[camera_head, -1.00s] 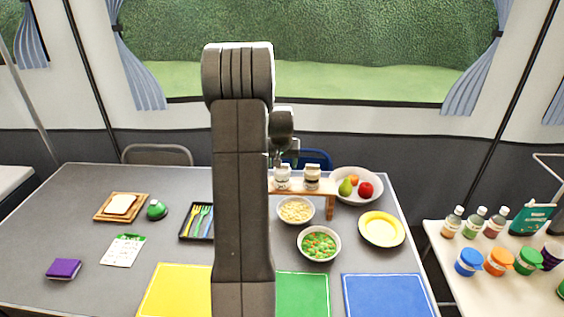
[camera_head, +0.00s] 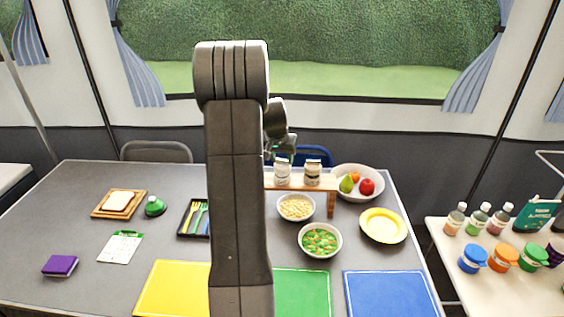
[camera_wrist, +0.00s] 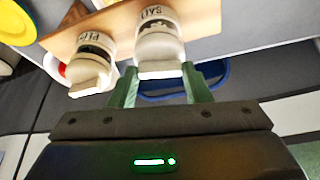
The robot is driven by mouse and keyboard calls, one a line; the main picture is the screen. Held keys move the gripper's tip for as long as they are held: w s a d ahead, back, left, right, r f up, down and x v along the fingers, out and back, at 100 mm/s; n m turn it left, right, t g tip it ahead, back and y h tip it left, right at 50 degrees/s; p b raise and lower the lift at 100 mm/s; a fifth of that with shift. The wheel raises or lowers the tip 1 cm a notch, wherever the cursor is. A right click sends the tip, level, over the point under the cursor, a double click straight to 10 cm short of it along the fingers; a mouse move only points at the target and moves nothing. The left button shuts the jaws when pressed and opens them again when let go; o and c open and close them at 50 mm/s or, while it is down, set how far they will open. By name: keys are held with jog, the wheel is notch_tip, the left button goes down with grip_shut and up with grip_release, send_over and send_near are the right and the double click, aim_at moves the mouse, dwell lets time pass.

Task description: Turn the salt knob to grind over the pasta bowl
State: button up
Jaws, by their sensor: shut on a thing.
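The pasta bowl (camera_head: 296,219) is white, holds pale pasta and stands on the table below the rack.
The pepper grinder (camera_head: 312,172) stands close beside the salt. A fruit bowl (camera_head: 345,194), a vegetable bowl (camera_head: 319,256) and a yellow plate (camera_head: 383,240) are to the right and front. My arm hides part of the table.

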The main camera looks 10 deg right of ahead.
jog(key=m+h+b, duration=0.1)
jog(key=m+b, duration=0.1)
jog(key=m+g+b, duration=0.1)
jog(key=m+b, duration=0.1)
jog(key=m, duration=0.1)
jog(key=shift+w+a+f+m+h, duration=0.1)
jog(key=shift+w+a+m+h, duration=0.1)
jog(key=shift+m+h, duration=0.15)
jog(key=m, duration=0.1)
jog(key=m+g, duration=0.1)
jog(key=m, duration=0.1)
jog(key=shift+w+g+h, duration=0.1)
jog(key=shift+g+h, duration=0.15)
jog(key=shift+g, duration=0.05)
jog(key=shift+w+m+g, duration=0.1)
jog(key=shift+m+g, duration=0.5)
jog(key=shift+m, duration=1.05)
jog(key=o, duration=1)
jog(key=shift+a+r, duration=0.1)
jog(key=shift+r, duration=0.15)
jog(key=v, duration=1.3)
jog(key=shift+a+r, duration=0.15)
jog(key=shift+r, duration=0.1)
